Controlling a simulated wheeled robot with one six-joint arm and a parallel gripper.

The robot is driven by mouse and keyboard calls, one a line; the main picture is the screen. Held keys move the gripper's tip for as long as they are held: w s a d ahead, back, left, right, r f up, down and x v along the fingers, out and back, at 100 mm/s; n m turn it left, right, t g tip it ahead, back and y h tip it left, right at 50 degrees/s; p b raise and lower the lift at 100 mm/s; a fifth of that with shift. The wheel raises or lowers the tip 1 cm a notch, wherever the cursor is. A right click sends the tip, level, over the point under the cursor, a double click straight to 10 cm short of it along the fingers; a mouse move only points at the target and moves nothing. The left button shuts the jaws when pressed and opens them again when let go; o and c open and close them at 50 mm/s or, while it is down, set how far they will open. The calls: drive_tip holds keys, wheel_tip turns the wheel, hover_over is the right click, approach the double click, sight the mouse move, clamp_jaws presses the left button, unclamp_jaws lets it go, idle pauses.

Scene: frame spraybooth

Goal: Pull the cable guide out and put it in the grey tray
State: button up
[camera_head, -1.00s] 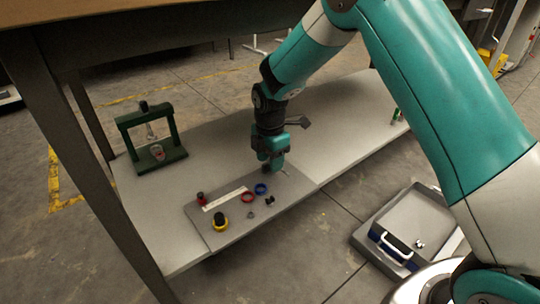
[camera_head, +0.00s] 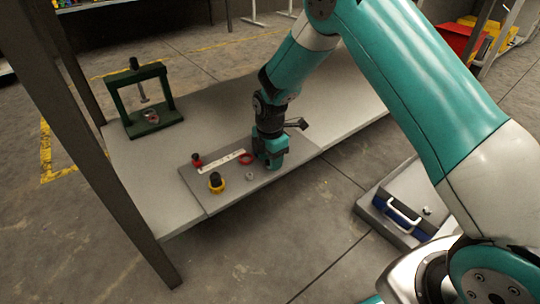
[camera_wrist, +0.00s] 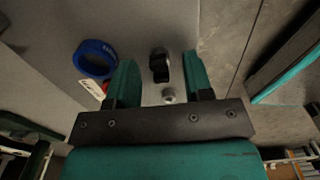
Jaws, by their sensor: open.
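A small black piece (camera_wrist: 160,68), which looks like the cable guide, stands on the grey board (camera_head: 205,200). In the wrist view it lies between the two green fingers of my gripper (camera_wrist: 161,62), with a gap on each side. The fingers are open and hold nothing. In the head view my gripper (camera_head: 271,163) is low over the right part of the board and hides the black piece. A grey tray-like holder (camera_head: 372,203) sits low at the right, with a blue case with a white handle (camera_head: 403,215) in it.
A blue ring (camera_wrist: 95,58) lies left of the fingers, and a silver nut (camera_wrist: 168,96) lies between them. A white strip (camera_head: 221,161), red ring (camera_head: 246,158), red knob (camera_head: 197,161) and yellow-black knob (camera_head: 217,183) are on the board. A green press frame (camera_head: 143,100) stands behind.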

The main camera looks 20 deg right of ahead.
drive_tip(key=shift+c, duration=0.2)
clamp_jaws()
drive_tip(key=shift+r+p, duration=0.55)
drive_tip(key=shift+r+p, duration=1.8)
drive_tip(key=shift+p, duration=0.2)
